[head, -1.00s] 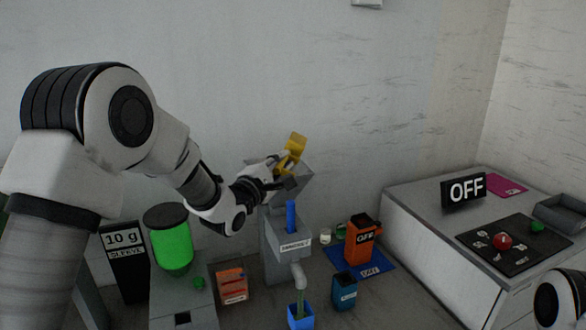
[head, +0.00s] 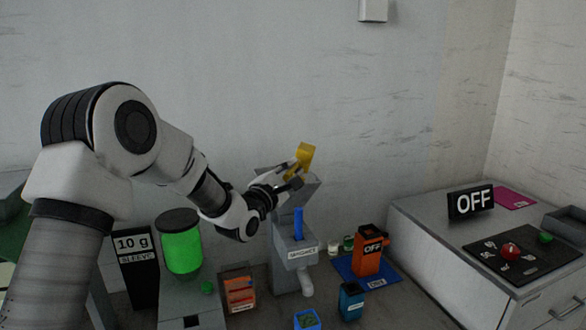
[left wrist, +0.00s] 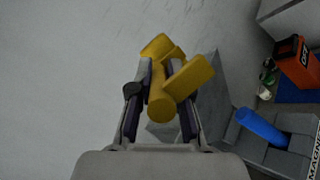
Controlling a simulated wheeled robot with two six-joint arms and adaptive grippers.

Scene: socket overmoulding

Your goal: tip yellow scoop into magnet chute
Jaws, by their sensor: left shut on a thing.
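The yellow scoop (head: 305,157) is held tilted at the top of the grey magnet chute (head: 312,190). My left gripper (head: 292,183) is shut on it, with the wall behind. In the left wrist view the scoop (left wrist: 190,78) sits between the two fingers of the left gripper (left wrist: 162,95), and the chute's grey hopper (left wrist: 230,82) is just beyond, to the right. I cannot tell whether anything is in the scoop. A blue rod (head: 298,222) stands at the chute's front above its label. My right gripper is not in view.
A small blue cup (head: 307,320) holding green material is below the chute's spout (head: 306,285). A green hopper (head: 182,250), an orange bin (head: 240,290), a blue bin (head: 351,302) and an orange OFF box (head: 369,258) stand around. A grey cabinet is at right.

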